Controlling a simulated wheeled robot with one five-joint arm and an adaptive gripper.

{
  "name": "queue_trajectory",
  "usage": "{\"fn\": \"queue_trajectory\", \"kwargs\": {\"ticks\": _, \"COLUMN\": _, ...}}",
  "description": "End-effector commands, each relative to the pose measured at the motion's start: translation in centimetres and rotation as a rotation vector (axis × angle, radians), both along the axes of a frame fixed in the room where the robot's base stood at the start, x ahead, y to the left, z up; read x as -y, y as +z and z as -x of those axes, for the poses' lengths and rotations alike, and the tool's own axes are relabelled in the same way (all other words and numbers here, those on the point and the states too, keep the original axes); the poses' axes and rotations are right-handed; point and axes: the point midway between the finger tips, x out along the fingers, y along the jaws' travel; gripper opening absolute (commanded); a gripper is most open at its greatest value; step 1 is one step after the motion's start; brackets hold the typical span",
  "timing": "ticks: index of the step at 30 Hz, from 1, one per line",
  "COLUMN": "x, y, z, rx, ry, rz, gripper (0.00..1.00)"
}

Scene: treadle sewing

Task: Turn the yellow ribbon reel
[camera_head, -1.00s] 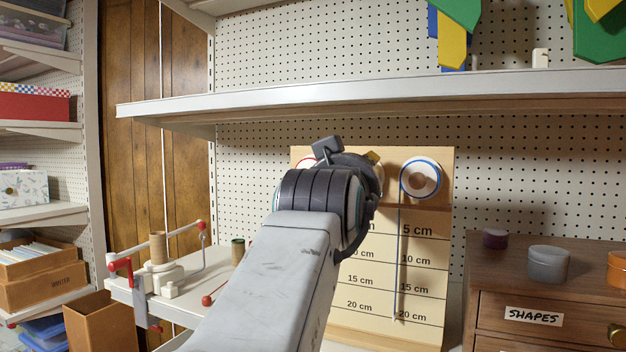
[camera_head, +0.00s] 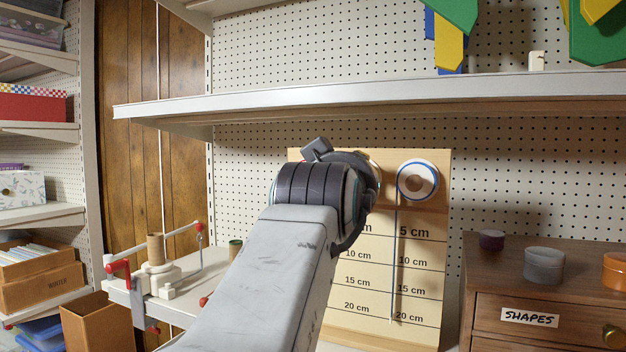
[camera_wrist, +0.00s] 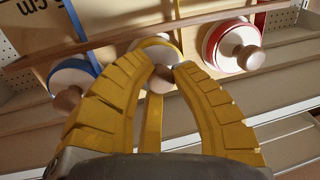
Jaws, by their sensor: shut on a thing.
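The yellow-rimmed ribbon reel (camera_wrist: 158,44) is on the board in the middle of the wrist view, with a round wooden knob (camera_wrist: 162,80) on its front. My gripper (camera_wrist: 163,64) has its yellow fingers closed in on the knob from both sides, in front of the reel. A yellow ribbon (camera_wrist: 178,9) runs along the board from this reel. In the head view my arm hides most of the yellow reel and my gripper's fingers. The blue-rimmed reel (camera_head: 417,180) is to the right on the measuring board (camera_head: 422,225); its ribbon hangs down past the marks.
In the wrist view the blue reel (camera_wrist: 72,78) and red reel (camera_wrist: 232,46) flank my fingers closely, each with a knob. A shelf (camera_head: 400,90) runs above the board. A wooden drawer cabinet (camera_head: 545,300) stands right, a clamped winder (camera_head: 160,275) left.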

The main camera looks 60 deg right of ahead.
Motion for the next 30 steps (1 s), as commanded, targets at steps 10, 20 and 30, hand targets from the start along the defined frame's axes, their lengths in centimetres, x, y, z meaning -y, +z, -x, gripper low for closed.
{"fn": "queue_trajectory", "kwargs": {"ticks": 10, "x": 0.16, "y": -0.37, "z": 0.02, "rx": -0.049, "ry": 0.001, "rz": -0.009, "gripper": 0.00}}
{"fn": "queue_trajectory", "kwargs": {"ticks": 20, "x": 0.10, "y": -0.24, "z": 0.03, "rx": -0.047, "ry": 0.000, "rz": -0.005, "gripper": 0.45}}
{"fn": "queue_trajectory", "kwargs": {"ticks": 30, "x": -0.14, "y": -0.09, "z": 0.07, "rx": -0.046, "ry": 0.001, "rz": -0.002, "gripper": 0.48}}
